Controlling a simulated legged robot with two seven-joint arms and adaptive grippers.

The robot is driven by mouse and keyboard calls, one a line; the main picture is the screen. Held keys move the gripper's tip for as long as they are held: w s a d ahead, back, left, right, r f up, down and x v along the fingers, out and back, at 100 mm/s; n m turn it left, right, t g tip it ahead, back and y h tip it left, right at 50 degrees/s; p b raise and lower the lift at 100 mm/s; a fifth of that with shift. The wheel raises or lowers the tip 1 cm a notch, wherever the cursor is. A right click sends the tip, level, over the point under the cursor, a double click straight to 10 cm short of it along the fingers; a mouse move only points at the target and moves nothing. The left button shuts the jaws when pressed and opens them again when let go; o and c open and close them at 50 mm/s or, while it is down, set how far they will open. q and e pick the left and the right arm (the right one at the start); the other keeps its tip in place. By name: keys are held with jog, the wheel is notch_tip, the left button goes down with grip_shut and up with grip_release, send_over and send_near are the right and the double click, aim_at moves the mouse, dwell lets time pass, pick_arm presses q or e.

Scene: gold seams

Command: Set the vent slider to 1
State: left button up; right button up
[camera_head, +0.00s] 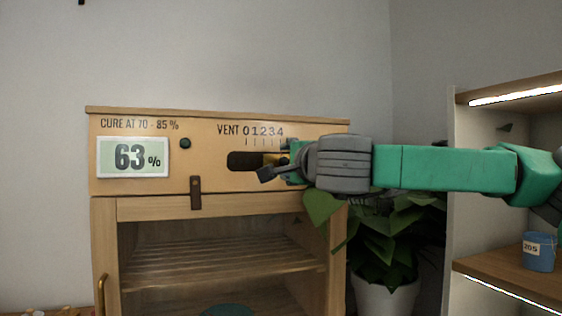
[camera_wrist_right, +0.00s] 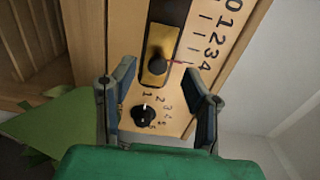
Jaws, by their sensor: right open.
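The vent slider's dark knob on a brass plate (camera_wrist_right: 158,64) shows in the right wrist view, at the 4 end of its slot. Its thin red pointer lies close to the last tick, by the 4. In the head view the slider's slot (camera_head: 242,161) is dark and empty on its left part, under the VENT 0 1 2 3 4 scale (camera_head: 263,131). My right gripper (camera_wrist_right: 160,72) is open, its fingers apart on either side of the slider plate. In the head view the right gripper (camera_head: 277,168) hides most of the knob. My left gripper is not in view.
A rotary dial (camera_wrist_right: 144,115) with its own numbers sits beside the slider, between my fingers' bases. The wooden cabinet (camera_head: 220,205) has a display (camera_head: 132,157) reading 63 % and a latch (camera_head: 196,192). A potted plant (camera_head: 385,250) and shelf (camera_head: 500,270) stand right.

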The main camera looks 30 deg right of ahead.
aim_at(284, 162)
jog(key=x, duration=0.4)
jog(key=shift+d+f, duration=0.15)
jog(key=shift+d, duration=0.15)
jog(key=shift+w+d, duration=0.15)
jog(key=shift+d, duration=0.4)
jog(key=shift+a, duration=0.25)
jog(key=shift+c, duration=0.9)
jog(key=shift+a, duration=0.3)
grip_shut()
jog(key=shift+w+a+f+p, duration=0.1)
jog(key=shift+w+a, duration=0.15)
jog(key=shift+a, duration=0.75)
jog(key=shift+w+a+r+p, duration=0.1)
jog(key=shift+w+a, duration=0.15)
jog(key=shift+a, duration=0.75)
jog(key=shift+w+a+f+p, duration=0.1)
jog(key=shift+w+a, duration=0.15)
jog(key=shift+a, duration=0.75)
jog(key=shift+o, duration=0.6)
grip_release()
jog(key=shift+o, duration=0.3)
jog(key=shift+d, duration=0.55)
jog(key=v, duration=1.1)
jog(key=shift+s, duration=0.4)
jog(key=shift+a+f, duration=0.1)
jog(key=shift+a, duration=0.05)
